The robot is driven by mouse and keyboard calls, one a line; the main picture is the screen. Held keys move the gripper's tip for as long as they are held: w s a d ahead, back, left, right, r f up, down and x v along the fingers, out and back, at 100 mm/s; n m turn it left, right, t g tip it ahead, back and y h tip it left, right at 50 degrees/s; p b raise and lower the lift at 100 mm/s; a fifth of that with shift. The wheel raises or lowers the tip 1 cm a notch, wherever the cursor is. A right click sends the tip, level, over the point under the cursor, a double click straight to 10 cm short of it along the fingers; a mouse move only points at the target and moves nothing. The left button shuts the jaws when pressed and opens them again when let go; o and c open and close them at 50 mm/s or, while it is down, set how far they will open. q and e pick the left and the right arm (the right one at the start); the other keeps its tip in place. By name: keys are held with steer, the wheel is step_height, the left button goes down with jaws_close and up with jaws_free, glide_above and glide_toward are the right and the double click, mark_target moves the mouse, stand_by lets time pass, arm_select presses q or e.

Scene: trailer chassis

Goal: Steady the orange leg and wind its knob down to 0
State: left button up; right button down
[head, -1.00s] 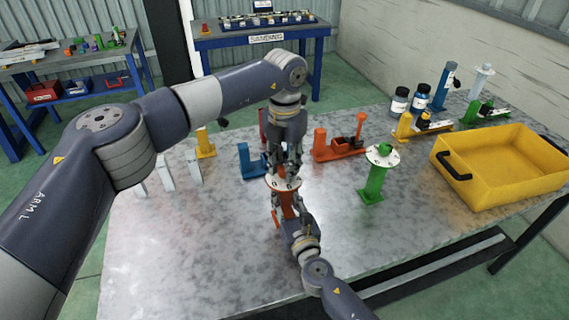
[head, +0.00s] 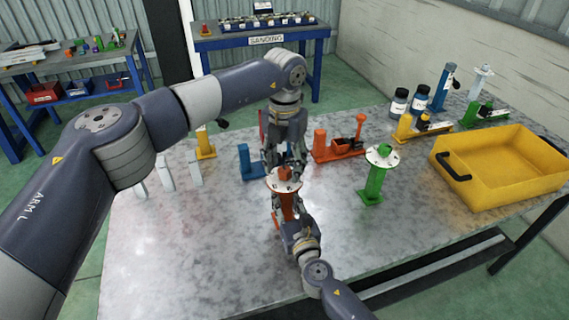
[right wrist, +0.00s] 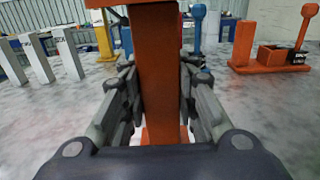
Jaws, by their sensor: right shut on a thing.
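The orange leg (head: 285,208) stands upright on the metal table, with a pale round dial plate on top (head: 293,187). Its orange knob (head: 284,173) shows just below my left gripper (head: 285,163). The left gripper points straight down from above, its fingers spread to either side of the knob, apparently open. My right gripper (head: 284,214) reaches in from the front, low on the leg, and is shut on it. In the right wrist view the orange post (right wrist: 158,75) stands between the two fingers (right wrist: 160,108). The dial's marks are too small to read.
A green leg (head: 374,180) with a similar top stands to the right, and a yellow tray (head: 480,193) beyond it. A blue fixture (head: 248,165) and an orange fixture (head: 335,150) stand close behind. White blocks (head: 165,172) stand at left. The front left tabletop is clear.

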mark_target(285, 169)
arm_select(q)
steer(key=shift+f, duration=0.1)
arm_select(e)
steer(key=shift+s+f, duration=0.1)
steer(key=shift+f, duration=0.1)
steer(key=shift+r, duration=0.15)
arm_select(q)
step_height(285, 169, up, 12)
stand_by(0.4)
arm_select(e)
steer(key=c, duration=1)
jaws_free()
steer(key=shift+o, duration=0.2)
steer(key=v, duration=0.4)
steer(key=shift+d+p, duration=0.1)
steer(key=shift+p, duration=0.25)
arm_select(q)
steer(key=shift+r, duration=0.45)
arm_select(e)
steer(key=shift+v, duration=1.85)
